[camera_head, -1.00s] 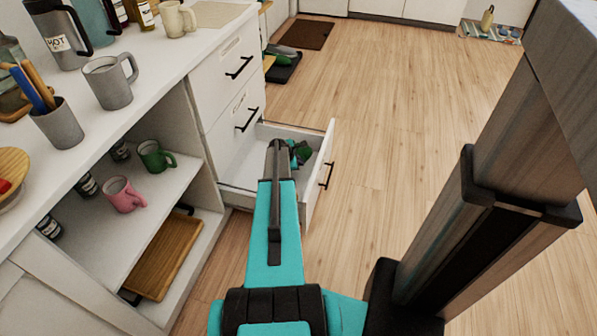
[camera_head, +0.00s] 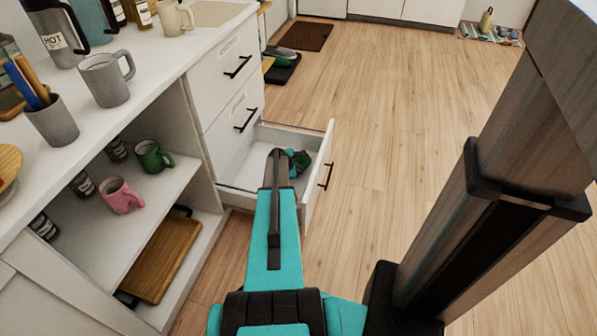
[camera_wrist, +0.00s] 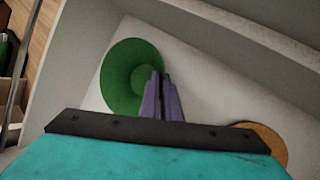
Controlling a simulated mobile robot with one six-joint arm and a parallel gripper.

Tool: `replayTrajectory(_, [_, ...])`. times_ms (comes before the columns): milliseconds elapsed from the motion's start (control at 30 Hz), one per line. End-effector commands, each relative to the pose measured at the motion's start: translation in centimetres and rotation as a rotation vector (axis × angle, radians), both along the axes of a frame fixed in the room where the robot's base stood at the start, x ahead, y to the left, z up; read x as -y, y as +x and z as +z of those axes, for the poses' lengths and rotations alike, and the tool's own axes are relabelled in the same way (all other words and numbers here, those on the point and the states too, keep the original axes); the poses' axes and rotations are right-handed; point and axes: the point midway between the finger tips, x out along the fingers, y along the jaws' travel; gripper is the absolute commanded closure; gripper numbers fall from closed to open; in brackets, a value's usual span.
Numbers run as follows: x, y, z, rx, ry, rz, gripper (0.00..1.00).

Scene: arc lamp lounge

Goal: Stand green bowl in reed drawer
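The green bowl (camera_wrist: 118,78) is inside the open bottom drawer (camera_head: 240,178), over its pale floor in the wrist view. In the head view, the bowl (camera_head: 303,162) shows small and dark green, partly hidden by my arm. My gripper (camera_wrist: 163,82) reaches into the drawer with its purple-grey fingers close together at the bowl's right edge. They look shut on its rim. I cannot tell whether the bowl touches the drawer floor.
An orange-brown round thing (camera_wrist: 264,138) lies in the drawer, partly hidden by my gripper. Two closed drawers (camera_head: 222,75) are above. Open shelves at left hold a green mug (camera_head: 153,157), a pink mug (camera_head: 121,195) and a wooden tray (camera_head: 163,258). The floor at right is clear.

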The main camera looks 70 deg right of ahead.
Motion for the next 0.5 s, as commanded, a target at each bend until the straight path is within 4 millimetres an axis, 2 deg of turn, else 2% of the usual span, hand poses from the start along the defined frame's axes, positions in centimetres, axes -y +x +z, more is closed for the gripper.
replayTrajectory(100, [0.02, -0.02, 0.05, 0.000, 0.000, 0.000, 1.00])
replayTrajectory(200, [-0.02, -0.04, 0.01, 0.000, 0.001, 0.000, 0.80])
replayTrajectory(233, [-0.02, -0.04, 0.01, 0.000, 0.001, 0.000, 0.77])
replayTrajectory(500, [-0.01, -0.05, 0.04, 0.000, 0.001, 0.000, 0.77])
